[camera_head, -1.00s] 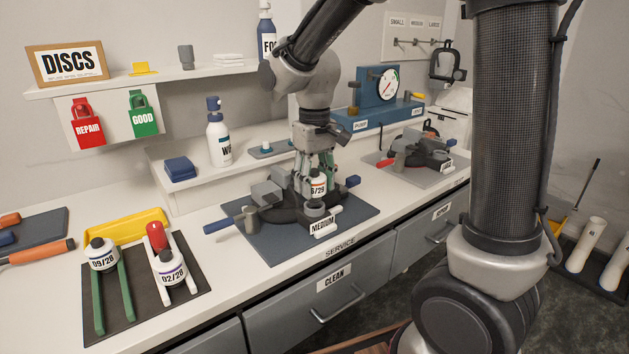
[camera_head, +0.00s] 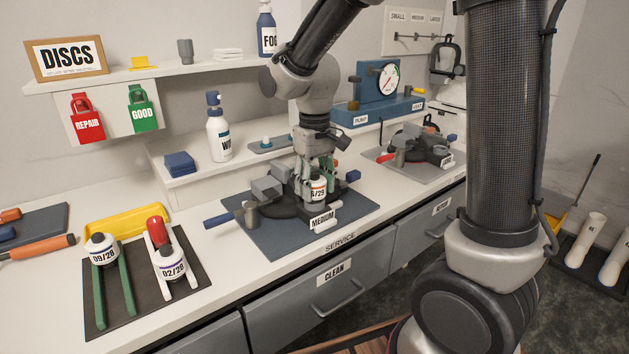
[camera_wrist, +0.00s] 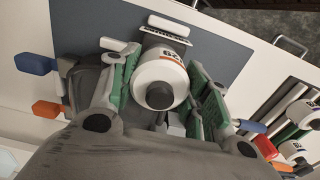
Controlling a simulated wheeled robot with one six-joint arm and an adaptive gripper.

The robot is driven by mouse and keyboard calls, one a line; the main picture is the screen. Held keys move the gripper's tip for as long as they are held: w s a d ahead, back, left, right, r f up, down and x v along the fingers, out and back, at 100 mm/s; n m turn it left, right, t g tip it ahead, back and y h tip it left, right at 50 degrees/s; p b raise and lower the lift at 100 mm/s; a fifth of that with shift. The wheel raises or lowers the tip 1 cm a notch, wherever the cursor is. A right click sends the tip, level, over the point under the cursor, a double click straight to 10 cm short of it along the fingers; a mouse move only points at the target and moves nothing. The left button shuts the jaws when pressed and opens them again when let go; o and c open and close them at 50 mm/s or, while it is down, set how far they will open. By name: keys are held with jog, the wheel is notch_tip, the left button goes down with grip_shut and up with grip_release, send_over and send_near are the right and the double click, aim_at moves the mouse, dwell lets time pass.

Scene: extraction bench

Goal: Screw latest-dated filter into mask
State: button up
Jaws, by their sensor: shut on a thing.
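My gripper (camera_head: 318,178) is shut on a white filter (camera_head: 318,190) with an orange band. Its printed date ends in /29, with the month partly hidden. In the wrist view, the filter (camera_wrist: 160,78) sits between green finger pads, its dark round knob toward the camera. The dark mask (camera_head: 270,203) lies in a holder on the blue-grey service mat (camera_head: 265,245), beneath and left of my gripper. The filter is low at the mask's front, just behind the MEDIUM tag (camera_head: 322,219). My fingers hide where filter and mask meet, so I cannot tell whether they are joined.
A 09/28 filter (camera_head: 103,251) sits on green rails and a 02/28 filter (camera_head: 171,264) on white rails, at the left. A blue handle (camera_head: 222,219) sticks out left of the mask. A second mask station (camera_head: 420,150) stands behind right. A spray bottle (camera_head: 219,135) stands on the back ledge.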

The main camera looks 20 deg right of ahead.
jog(key=shift+f, duration=0.25)
jog(key=m, duration=0.9)
jog(key=o, duration=1.2)
notch_tip(320, 180, up, 12)
